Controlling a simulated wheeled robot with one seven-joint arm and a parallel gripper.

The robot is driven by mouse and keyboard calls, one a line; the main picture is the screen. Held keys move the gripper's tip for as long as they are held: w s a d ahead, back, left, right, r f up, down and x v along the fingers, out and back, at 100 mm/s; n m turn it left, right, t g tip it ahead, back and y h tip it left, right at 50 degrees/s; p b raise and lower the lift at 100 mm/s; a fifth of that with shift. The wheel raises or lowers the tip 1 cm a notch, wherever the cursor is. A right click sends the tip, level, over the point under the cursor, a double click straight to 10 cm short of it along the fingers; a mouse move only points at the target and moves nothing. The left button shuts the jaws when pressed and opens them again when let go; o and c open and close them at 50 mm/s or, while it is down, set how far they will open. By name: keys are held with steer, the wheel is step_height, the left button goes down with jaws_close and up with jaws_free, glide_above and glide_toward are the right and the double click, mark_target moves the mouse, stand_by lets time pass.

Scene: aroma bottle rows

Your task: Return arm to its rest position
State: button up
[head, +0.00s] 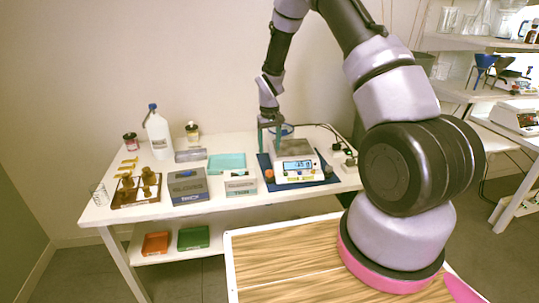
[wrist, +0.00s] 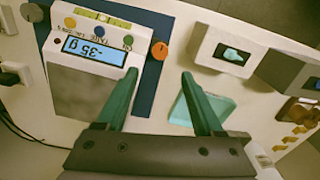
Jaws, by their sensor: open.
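My gripper (head: 269,146) is at the left side of the scale in the head view, pointing down. In the wrist view its two teal fingers (wrist: 160,74) are spread apart with nothing between them. The white scale (head: 310,176) stands on a dark blue mat (head: 263,163). My arm is bent and reaches out over the table.
The white table (head: 130,212) carries a white bottle (head: 158,136), a teal tray (head: 227,162), grey boxes (head: 187,187) and a wooden rack (head: 124,196) with brown bottles. Cables and plugs (head: 345,155) lie at right. A shelf with glassware (head: 480,40) stands far right.

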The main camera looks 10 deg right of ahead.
steer(key=shift+r, duration=0.15)
steer(key=s+d+r+m+t, duration=0.1)
steer(key=s+r, duration=0.2)
steer(key=r, duration=0.6)
steer(key=s+d+r+m+t+y, duration=0.1)
steer(key=s+r, duration=0.1)
steer(key=r, duration=0.7)
steer(key=s+d+r+m+t, duration=0.1)
steer(key=s+d+r, duration=0.15)
steer(key=r, duration=0.55)
steer(key=s+r+m+t, duration=0.1)
steer(key=s+r, duration=0.3)
steer(key=s, duration=0.4)
steer(key=s+r+m+t, duration=0.1)
steer(key=s+r, duration=0.4)
steer(key=s, duration=0.2)
steer(key=s+d+r+t+y, duration=0.1)
steer(key=s+r, duration=0.3)
steer(key=s, duration=0.4)
steer(key=shift+s+r+m+t, duration=0.3)
steer(key=shift+r+m+t, duration=0.1)
steer(key=shift+t, duration=0.2)
steer(key=shift+d, duration=0.1)
